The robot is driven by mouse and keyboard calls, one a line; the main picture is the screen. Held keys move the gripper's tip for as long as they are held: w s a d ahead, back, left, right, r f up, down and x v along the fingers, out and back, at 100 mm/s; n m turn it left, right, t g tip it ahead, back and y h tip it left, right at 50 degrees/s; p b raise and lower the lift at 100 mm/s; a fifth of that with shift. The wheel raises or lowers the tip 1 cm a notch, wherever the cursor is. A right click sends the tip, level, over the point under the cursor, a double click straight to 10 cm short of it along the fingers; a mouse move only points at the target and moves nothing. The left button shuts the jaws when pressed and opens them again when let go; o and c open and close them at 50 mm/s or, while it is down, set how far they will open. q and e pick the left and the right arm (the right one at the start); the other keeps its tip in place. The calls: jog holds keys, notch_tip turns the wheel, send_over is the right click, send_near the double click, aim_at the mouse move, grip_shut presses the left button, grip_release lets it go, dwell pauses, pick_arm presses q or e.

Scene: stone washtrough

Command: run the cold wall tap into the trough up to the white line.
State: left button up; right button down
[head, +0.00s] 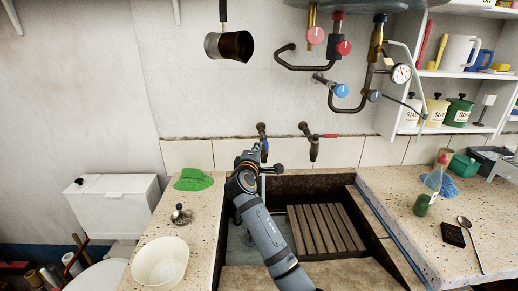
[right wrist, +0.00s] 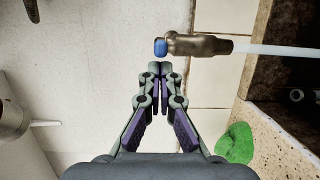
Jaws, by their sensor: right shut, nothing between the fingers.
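The cold wall tap (head: 262,130) is the left of two brass taps on the tiled wall. In the right wrist view the tap (right wrist: 205,44) has a blue end, and a straight pale stream (right wrist: 275,50) leaves its spout. My right gripper (head: 257,150) is in front of this tap. In the wrist view the gripper (right wrist: 160,68) is shut and empty, its fingertips close to the blue end. The stone trough (head: 335,182) lies below; my arm hides part of it. Its left part looks grey-blue inside; I cannot make out the water level or a white line. My left gripper is out of view.
A second tap (head: 313,140) with a red lever is just right. A slatted wooden rack (head: 325,230) lies in the trough. A green cloth (head: 193,180), metal pot (head: 181,214) and white bowl (head: 160,262) sit on the left ledge. A bottle (head: 430,185) stands right.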

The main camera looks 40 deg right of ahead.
aim_at(268, 147)
jog(key=d+n+t+y+p, duration=0.1)
jog(key=y+p, duration=0.1)
jog(key=s+d+n+t+y+p, duration=0.1)
jog(key=n+y+p, duration=0.1)
jog(key=s+d+n+t+y+p, duration=0.1)
jog(key=t+y+p, duration=0.1)
jog(key=shift+s+r+n+p, duration=0.2)
jog(key=shift+n+p, duration=0.1)
pick_arm(q)
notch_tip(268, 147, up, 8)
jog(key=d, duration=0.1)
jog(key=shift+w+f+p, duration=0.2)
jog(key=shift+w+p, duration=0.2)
jog(key=shift+p, duration=0.05)
pick_arm(e)
jog(key=shift+s+d+f+n+t+y, duration=0.15)
jog(key=shift+d+n+y, duration=0.1)
jog(key=shift+d+y, duration=0.15)
jog(key=shift+s+d+n+t+y, duration=0.15)
jog(key=shift+d+n+y, duration=0.15)
jog(key=shift+y, duration=0.2)
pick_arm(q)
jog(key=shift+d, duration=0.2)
pick_arm(e)
jog(key=shift+d, duration=0.2)
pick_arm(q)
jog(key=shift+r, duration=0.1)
